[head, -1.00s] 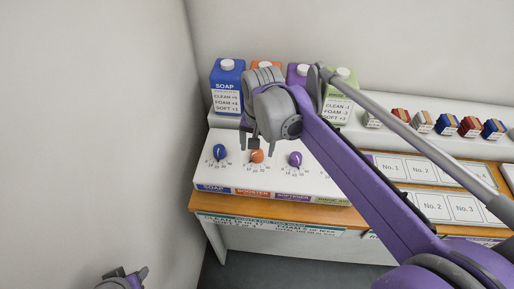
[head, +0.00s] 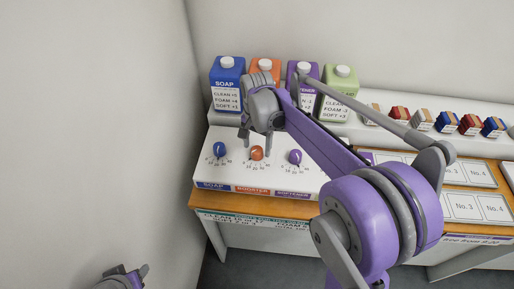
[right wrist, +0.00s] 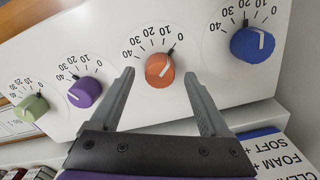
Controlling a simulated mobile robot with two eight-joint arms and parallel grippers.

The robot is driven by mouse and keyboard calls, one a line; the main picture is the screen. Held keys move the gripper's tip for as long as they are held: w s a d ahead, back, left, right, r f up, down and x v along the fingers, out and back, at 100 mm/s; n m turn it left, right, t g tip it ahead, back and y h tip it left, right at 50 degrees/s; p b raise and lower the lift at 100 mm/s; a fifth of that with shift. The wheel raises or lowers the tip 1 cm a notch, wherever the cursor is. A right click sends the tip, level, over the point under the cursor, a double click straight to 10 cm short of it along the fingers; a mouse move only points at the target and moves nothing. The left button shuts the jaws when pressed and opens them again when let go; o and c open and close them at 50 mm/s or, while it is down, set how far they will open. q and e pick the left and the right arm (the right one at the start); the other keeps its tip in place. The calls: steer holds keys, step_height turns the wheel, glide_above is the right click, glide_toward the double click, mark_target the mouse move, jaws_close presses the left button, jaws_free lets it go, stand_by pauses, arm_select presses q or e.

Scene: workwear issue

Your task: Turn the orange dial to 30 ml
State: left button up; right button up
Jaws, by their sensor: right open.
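The orange dial (head: 256,153) sits on the white dispenser panel between the blue dial (head: 219,149) and the purple dial (head: 295,157). In the right wrist view the orange dial (right wrist: 160,70) has a white line pointing up and right, toward the 0 end of its 0-to-40 scale. My right gripper (head: 255,141) is open above and behind the orange dial. In the right wrist view its fingertips (right wrist: 159,74) appear on either side of the dial; contact cannot be told. My left gripper (head: 135,277) is at the lower left, away from the panel, its jaws unclear.
Blue, orange, purple and green bottles stand behind the panel; the blue bottle (head: 227,82) is leftmost. A green dial (right wrist: 31,108) shows in the right wrist view. Small boxes (head: 446,121) line the shelf at right. A wall (head: 95,120) is at left.

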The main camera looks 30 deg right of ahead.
steer(key=shift+f, duration=0.65)
jaws_close()
